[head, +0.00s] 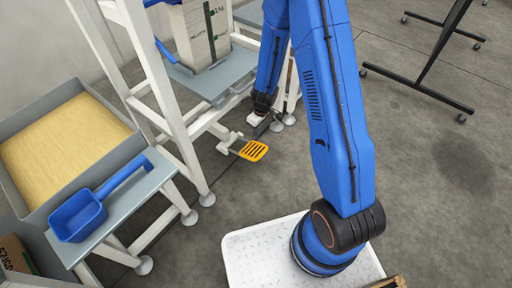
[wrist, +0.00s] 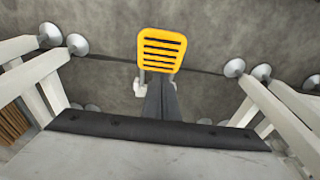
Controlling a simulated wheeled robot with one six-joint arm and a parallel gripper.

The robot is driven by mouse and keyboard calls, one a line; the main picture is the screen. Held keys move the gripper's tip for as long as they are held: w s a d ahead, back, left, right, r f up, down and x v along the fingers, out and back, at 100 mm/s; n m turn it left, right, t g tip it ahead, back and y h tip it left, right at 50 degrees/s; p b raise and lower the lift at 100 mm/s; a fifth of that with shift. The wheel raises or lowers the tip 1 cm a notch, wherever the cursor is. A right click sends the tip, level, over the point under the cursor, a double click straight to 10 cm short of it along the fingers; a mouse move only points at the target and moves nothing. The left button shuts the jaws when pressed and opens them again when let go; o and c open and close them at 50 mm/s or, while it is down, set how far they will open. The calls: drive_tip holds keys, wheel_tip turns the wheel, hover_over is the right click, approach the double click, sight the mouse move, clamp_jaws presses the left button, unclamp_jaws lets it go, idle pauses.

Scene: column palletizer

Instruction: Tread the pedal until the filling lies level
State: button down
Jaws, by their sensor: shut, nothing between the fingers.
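The yellow slotted pedal (head: 253,150) sits low on a white bracket at the foot of the white frame. In the wrist view the pedal (wrist: 162,50) lies just beyond my fingertips. My gripper (head: 262,130) points down behind the pedal in the head view. Its dark fingers (wrist: 161,88) are together and hold nothing. I cannot tell whether they touch the pedal. A pale container (head: 200,35) with a dark vertical strip and a kg marking stands on the grey plate (head: 222,80) above. Its top is cut off, so I cannot see how its filling lies.
A grey bin (head: 28,204) of yellow granules stands at the left. A blue scoop (head: 80,215) lies on the small bench (head: 150,182) beside it. White frame posts (head: 165,90) stand close to my arm. Open concrete floor (head: 430,190) lies to the right.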

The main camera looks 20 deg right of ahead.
hover_over(260, 156)
drive_tip(key=w+a, duration=0.2)
drive_tip(key=w, duration=0.3)
drive_tip(key=shift+d+f, duration=0.2)
drive_tip(key=shift+f, duration=4.7)
drive_tip(key=shift+s+d+f, duration=0.2)
drive_tip(key=shift+f, duration=0.7)
drive_tip(key=shift+s+d+f, duration=0.15)
drive_tip(key=shift+f, duration=0.7)
drive_tip(key=shift+s+d+f+y, duration=0.1)
drive_tip(key=shift+s+f+y, duration=0.2)
drive_tip(key=shift+f, duration=0.15)
drive_tip(key=shift+t, duration=0.6)
drive_tip(key=shift+s+d+f, duration=0.25)
drive_tip(key=shift+s+f, duration=0.05)
drive_tip(key=shift+f, duration=0.55)
drive_tip(key=shift+s+d+f, duration=0.2)
drive_tip(key=shift+s+f, duration=0.1)
drive_tip(key=shift+f, duration=0.55)
drive_tip(key=shift+s+d+f, duration=0.25)
drive_tip(key=shift+s+f, duration=0.05)
drive_tip(key=shift+f, duration=0.55)
